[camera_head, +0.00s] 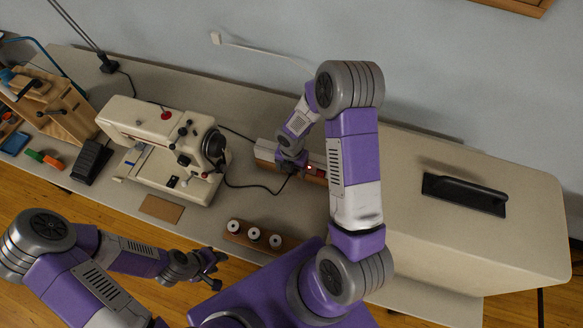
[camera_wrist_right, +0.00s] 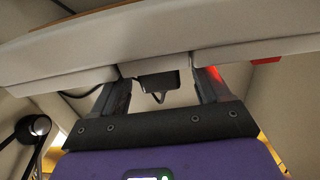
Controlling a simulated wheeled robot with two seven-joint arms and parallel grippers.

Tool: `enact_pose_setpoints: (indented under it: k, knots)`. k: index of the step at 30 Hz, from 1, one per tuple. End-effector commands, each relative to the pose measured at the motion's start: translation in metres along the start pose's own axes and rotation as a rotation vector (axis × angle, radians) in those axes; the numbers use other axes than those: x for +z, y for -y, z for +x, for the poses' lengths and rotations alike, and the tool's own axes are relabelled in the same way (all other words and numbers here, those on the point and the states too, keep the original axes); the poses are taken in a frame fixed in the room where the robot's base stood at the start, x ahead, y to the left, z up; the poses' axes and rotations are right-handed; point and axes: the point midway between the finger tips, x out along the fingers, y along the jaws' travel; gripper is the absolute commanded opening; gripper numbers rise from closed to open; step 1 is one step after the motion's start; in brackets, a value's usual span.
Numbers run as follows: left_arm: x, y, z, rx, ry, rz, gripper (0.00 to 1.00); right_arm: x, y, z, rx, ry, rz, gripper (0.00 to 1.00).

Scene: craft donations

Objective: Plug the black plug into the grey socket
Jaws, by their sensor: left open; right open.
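The black plug (camera_wrist_right: 158,84) sits between the two fingers of my right gripper (camera_wrist_right: 165,92) in the right wrist view, close against a light grey socket housing (camera_wrist_right: 220,62). The fingers are open, one on each side of the plug. Whether its pins are inside the socket is hidden. In the head view my right gripper (camera_head: 291,168) is at the wood-backed socket strip (camera_head: 265,149) by the wall, covering the plug. A black cord (camera_head: 248,186) runs there from the sewing machine. My left gripper (camera_head: 213,282) is open and empty off the table's front edge.
The cream sewing machine (camera_head: 160,135) stands left of the strip. A rack with several thread spools (camera_head: 254,235) lies near the front edge. A large cream case (camera_head: 480,170) with a black handle fills the right side. A black foot pedal (camera_head: 91,160) lies at left.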

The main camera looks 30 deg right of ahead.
Motion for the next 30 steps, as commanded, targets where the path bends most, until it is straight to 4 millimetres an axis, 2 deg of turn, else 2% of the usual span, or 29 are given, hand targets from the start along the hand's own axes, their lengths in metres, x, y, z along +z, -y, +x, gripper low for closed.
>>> enact_pose_setpoints:
  k: [5, 8, 15, 21, 30]
  knots:
    - [0.0, 0.0, 0.0, 0.0, 0.0, 0.0, 0.43, 0.0, 0.0, -0.001, 0.0, 0.0, 0.0, 0.76]
    - [0.0, -0.001, -0.002, 0.0, 0.0, 0.0, 0.43, 0.001, 0.0, -0.008, 0.002, 0.001, 0.001, 0.76]
    - [0.0, -0.003, -0.008, 0.0, 0.0, 0.0, 0.43, 0.001, 0.0, -0.049, 0.003, 0.003, 0.001, 0.76]
    - [0.001, -0.004, -0.011, 0.0, 0.0, 0.0, 0.43, 0.0, 0.0, -0.072, 0.001, 0.001, 0.001, 0.76]
    - [0.001, -0.004, -0.011, 0.0, 0.0, 0.0, 0.43, 0.0, 0.0, -0.076, -0.001, 0.0, 0.0, 0.76]
